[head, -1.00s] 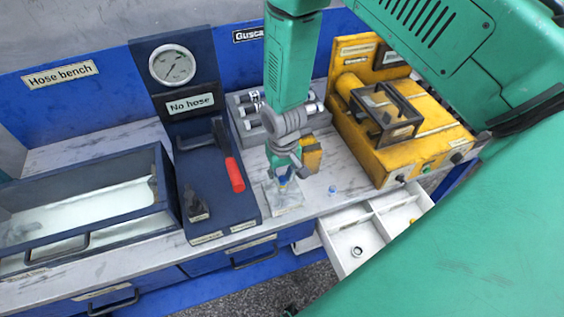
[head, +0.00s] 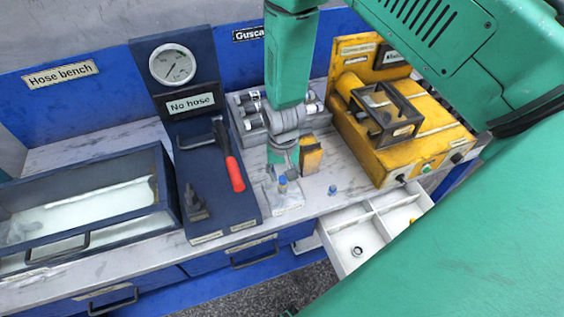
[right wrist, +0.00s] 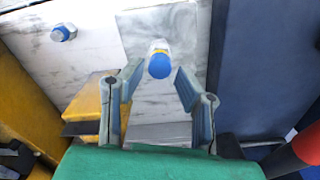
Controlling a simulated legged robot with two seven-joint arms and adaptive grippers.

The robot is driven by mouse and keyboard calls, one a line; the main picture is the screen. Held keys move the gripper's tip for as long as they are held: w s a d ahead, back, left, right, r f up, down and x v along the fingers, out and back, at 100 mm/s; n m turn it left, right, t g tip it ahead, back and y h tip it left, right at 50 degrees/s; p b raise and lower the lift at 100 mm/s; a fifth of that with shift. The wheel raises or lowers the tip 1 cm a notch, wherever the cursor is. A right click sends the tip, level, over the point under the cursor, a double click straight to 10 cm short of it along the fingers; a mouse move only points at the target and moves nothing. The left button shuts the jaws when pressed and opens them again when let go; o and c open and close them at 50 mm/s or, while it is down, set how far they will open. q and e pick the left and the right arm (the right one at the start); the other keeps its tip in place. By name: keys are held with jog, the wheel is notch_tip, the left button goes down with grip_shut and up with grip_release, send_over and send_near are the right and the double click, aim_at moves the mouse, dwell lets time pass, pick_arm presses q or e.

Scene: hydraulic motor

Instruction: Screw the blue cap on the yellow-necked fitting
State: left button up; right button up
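A fitting with a blue cap (head: 283,183) on its top stands upright on a pale square plate (head: 291,204) on the bench. In the right wrist view the blue cap (right wrist: 159,66) shows end-on, with a thin bit of yellow at its far edge. My right gripper (right wrist: 159,76) is open, with one finger on each side of the cap and a gap on both sides. In the head view my right gripper (head: 282,165) is just above and behind the cap. How far down the cap sits on the neck is hard to tell. My left gripper is not in view.
A second small blue-topped part (head: 332,190) stands on the bench to the right. A yellow machine (head: 420,140) is at the right, an open white drawer (head: 345,238) in front. A navy stand with a red-handled tool (head: 235,172) is at the left.

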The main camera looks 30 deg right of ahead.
jog(key=shift+r, duration=1.45)
jog(key=o, duration=0.5)
jog(key=shift+o, duration=0.2)
notch_tip(320, 180, up, 6)
notch_tip(320, 180, up, 12)
dwell(0.4)
jog(key=shift+f, duration=0.1)
